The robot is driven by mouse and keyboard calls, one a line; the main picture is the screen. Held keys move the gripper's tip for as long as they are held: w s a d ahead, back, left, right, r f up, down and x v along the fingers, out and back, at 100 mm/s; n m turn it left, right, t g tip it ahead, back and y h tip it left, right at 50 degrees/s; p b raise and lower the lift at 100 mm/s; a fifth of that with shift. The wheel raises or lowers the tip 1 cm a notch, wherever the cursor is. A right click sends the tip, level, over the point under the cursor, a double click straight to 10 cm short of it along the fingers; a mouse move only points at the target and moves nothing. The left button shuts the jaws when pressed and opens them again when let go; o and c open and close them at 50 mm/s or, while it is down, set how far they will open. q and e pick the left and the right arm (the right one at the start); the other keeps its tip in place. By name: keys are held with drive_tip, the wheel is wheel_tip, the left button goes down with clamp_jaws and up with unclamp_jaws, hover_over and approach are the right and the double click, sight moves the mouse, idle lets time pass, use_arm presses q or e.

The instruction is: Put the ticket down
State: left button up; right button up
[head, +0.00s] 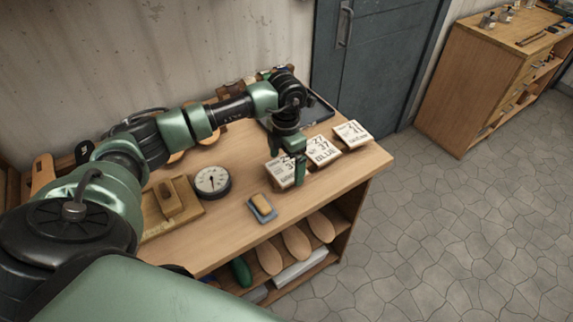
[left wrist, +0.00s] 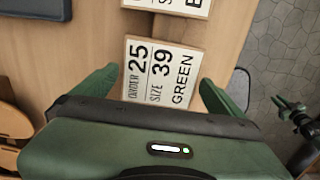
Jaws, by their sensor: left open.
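A white ticket (left wrist: 160,75) reading order 25, size 39, GREEN lies on the workbench in the left wrist view. In the head view this ticket (head: 279,174) is partly hidden by my left gripper (head: 290,160). My left gripper also shows in the left wrist view (left wrist: 158,78); it is open, with one finger on each side of the ticket and a small gap at each side. Two more tickets lie beside it in a row: one reading 37 BLUE (head: 322,151) and one at the right end (head: 353,133).
On the workbench (head: 232,235) are a round dial gauge (head: 212,181), a small blue tray holding a tan block (head: 262,208), and a wooden block on a board (head: 172,198). A dark tray (head: 320,112) lies behind the tickets.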

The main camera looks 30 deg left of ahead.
use_arm(q)
drive_tip(key=shift+f, duration=0.15)
drive_tip(key=c, duration=1.2)
drive_tip(key=shift+w, duration=0.1)
